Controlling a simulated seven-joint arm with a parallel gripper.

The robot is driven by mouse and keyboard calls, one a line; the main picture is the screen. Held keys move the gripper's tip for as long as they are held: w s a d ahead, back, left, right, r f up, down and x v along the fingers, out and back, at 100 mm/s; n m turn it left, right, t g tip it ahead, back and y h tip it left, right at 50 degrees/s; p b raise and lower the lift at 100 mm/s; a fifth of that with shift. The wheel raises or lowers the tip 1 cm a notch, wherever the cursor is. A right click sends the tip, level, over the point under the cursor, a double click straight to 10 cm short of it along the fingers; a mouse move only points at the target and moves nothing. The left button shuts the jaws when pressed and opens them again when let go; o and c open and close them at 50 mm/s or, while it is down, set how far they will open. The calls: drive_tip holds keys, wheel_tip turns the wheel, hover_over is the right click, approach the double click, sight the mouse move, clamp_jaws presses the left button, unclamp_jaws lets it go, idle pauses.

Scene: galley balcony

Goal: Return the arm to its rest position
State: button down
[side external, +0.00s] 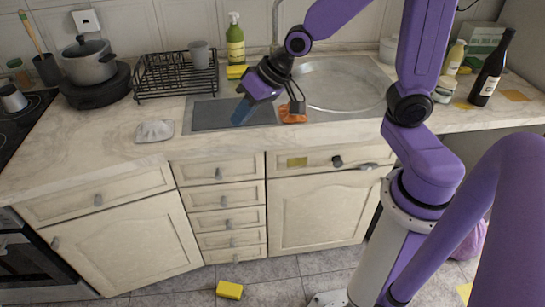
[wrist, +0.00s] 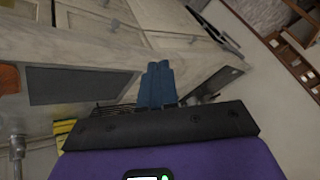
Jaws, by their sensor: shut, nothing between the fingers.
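My purple arm reaches over the kitchen counter (side external: 130,152) from the right in the side external view. My gripper (side external: 239,117) points down and to the left, above the dark grey drainboard (side external: 205,114) left of the sink. Its blue fingers are together with nothing between them. In the wrist view the fingers (wrist: 157,68) also show pressed together, with the dark drainboard (wrist: 75,86) to their left. I cannot tell the exact height of the fingertips over the drainboard.
An orange item (side external: 293,113) lies close right of my gripper, by the round sink (side external: 335,85). A black dish rack (side external: 175,78), a green bottle (side external: 235,45) and a pot (side external: 89,62) stand behind and left. A dark bottle (side external: 491,70) stands right. A yellow sponge (side external: 229,290) lies on the floor.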

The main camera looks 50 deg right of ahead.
drive_tip(key=s+d+n+g+h, duration=0.1)
drive_tip(key=s+d+n+g, duration=0.1)
drive_tip(key=s+n, duration=0.4)
drive_tip(key=s+d+n+g+h, duration=0.2)
drive_tip(key=s+n, duration=0.4)
drive_tip(key=s, duration=1)
drive_tip(key=shift+s+d+n+g+h, duration=0.25)
drive_tip(key=shift+s+n+g+h, duration=0.05)
drive_tip(key=shift+g, duration=0.5)
